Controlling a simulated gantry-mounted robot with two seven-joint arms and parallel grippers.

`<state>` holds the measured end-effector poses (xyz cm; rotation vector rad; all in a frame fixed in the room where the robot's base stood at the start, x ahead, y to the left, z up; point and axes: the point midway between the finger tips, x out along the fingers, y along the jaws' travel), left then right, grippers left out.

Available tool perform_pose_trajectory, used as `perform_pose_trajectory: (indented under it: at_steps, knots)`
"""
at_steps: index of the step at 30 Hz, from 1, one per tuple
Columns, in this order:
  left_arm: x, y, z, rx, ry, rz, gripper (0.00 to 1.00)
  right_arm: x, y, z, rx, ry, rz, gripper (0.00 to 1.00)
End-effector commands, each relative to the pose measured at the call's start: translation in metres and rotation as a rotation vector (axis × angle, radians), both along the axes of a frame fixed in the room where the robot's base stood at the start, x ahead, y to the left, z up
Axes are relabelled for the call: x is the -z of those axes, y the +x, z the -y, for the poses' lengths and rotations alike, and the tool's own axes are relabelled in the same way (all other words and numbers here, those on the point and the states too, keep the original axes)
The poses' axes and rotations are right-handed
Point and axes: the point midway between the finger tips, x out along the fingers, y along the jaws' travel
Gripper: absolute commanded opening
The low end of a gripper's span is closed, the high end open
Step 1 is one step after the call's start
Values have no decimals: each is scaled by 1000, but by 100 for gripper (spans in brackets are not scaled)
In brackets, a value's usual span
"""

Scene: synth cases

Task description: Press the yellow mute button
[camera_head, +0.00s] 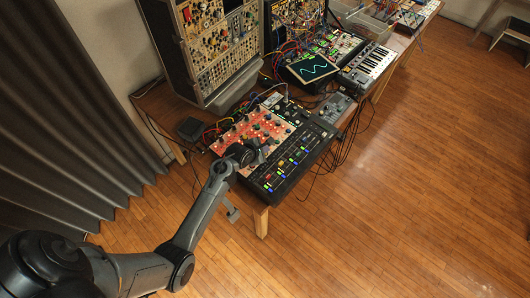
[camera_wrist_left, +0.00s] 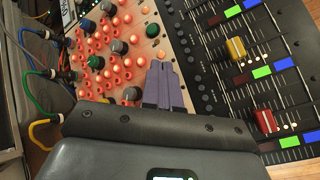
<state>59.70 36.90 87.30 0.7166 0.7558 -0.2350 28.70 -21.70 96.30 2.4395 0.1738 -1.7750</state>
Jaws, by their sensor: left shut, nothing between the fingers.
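A black mixer (camera_head: 318,143) lies at the table's front end, and its faders and coloured buttons also show in the wrist view (camera_wrist_left: 210,75). There a yellow block-like cap (camera_wrist_left: 236,48) sits on a fader track, with a red cap (camera_wrist_left: 265,120) nearer. Blue and green lit buttons and small reddish ones sit beside the tracks. I cannot make out a mute label or a clear yellow mute button. My left gripper (camera_head: 262,150) is shut and empty over the orange knob panel beside the faders; its fingertips (camera_wrist_left: 162,66) show left of the yellow cap. My right gripper is not in view.
The orange panel (camera_head: 250,128) carries many knobs and patch cables, which run along the left in the wrist view. A tall modular rack (camera_head: 215,50) stands behind. A small screen (camera_head: 312,68) and a keyboard (camera_head: 377,61) are farther along. Open floor lies right.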

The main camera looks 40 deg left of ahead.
Motion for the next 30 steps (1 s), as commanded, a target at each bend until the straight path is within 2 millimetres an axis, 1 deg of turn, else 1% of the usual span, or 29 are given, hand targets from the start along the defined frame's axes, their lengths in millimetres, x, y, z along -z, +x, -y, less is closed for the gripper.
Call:
perform_pose_trajectory:
  at_steps: [13, 23, 30]
  knots:
    - [0, 0, 0, -1, -1, 0, 0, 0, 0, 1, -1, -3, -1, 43]
    - [9, 0, 1, 0, -2, 0, 0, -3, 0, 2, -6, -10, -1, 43]
    - [9, 0, 0, 0, 0, 0, 0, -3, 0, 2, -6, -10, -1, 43]
